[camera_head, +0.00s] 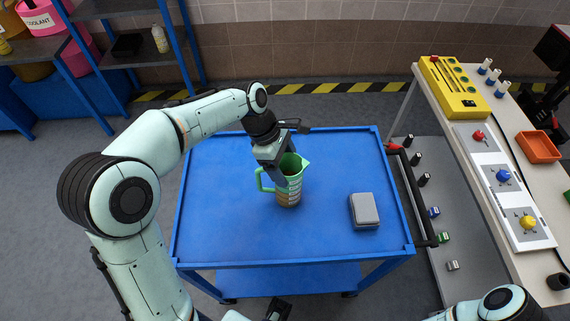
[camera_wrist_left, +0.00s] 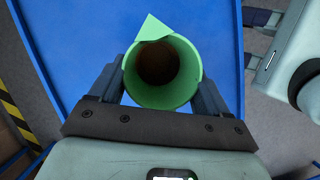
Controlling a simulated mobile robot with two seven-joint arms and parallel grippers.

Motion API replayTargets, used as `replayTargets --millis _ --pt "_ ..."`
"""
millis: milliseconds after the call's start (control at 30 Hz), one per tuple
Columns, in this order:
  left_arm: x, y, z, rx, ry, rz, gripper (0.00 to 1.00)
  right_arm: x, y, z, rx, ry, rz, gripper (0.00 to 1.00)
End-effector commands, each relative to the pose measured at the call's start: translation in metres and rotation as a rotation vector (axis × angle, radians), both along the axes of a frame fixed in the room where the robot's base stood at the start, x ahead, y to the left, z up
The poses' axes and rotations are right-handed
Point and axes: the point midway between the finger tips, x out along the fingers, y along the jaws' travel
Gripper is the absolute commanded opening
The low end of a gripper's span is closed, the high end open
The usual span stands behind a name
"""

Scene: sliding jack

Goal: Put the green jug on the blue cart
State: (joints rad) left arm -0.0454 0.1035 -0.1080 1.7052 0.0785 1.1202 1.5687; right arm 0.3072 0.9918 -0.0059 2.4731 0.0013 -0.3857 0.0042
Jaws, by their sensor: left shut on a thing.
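The green jug (camera_head: 289,192) is upright over the middle of the blue cart's top (camera_head: 225,225), with its spout to the right and its handle to the left. I cannot tell for sure whether its base touches the top. My left gripper (camera_head: 283,168) is shut on the jug, with a finger on each side. In the left wrist view the jug's round mouth (camera_wrist_left: 163,72) lies between the fingers, and its inside is dark brown. My right gripper (camera_wrist_left: 258,38) shows partly at the edge of that view, empty, its fingers apart, beside the cart.
A grey box (camera_head: 364,211) lies on the cart's right part. A bench (camera_head: 460,125) with a yellow control box (camera_head: 453,88) and coloured buttons stands at the right. Blue shelving (camera_head: 120,62) with bottles and pink containers stands at the back left. The cart's left part is clear.

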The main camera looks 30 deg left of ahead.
Motion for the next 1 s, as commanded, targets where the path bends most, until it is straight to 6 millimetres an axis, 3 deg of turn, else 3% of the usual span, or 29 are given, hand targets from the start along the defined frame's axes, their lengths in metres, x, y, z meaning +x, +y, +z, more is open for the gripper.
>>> replayTargets --millis 300,333,400,733,1000 --pt "0.0 0.0 -0.002 -0.001 -0.002 0.0 0.07 0.0 0.0 -0.001 0.0 0.0 0.0 0.0" --pt "0.0 0.0 -0.002 0.0 -0.001 0.0 0.86 0.0 0.0 0.0 0.0 0.0 0.0 0.0" --pt "0.0 0.0 -0.002 0.0 -0.001 0.0 1.0 0.0 0.0 0.0 0.0 0.0 0.0 0.0" --pt "0.001 0.002 0.008 0.001 -0.004 0.002 1.0 0.001 0.0 0.002 0.0 -0.001 0.0 0.0" --pt "-0.002 0.023 0.059 0.001 -0.006 0.003 1.0 0.005 0.0 0.014 0.0 -0.007 0.0 0.0"
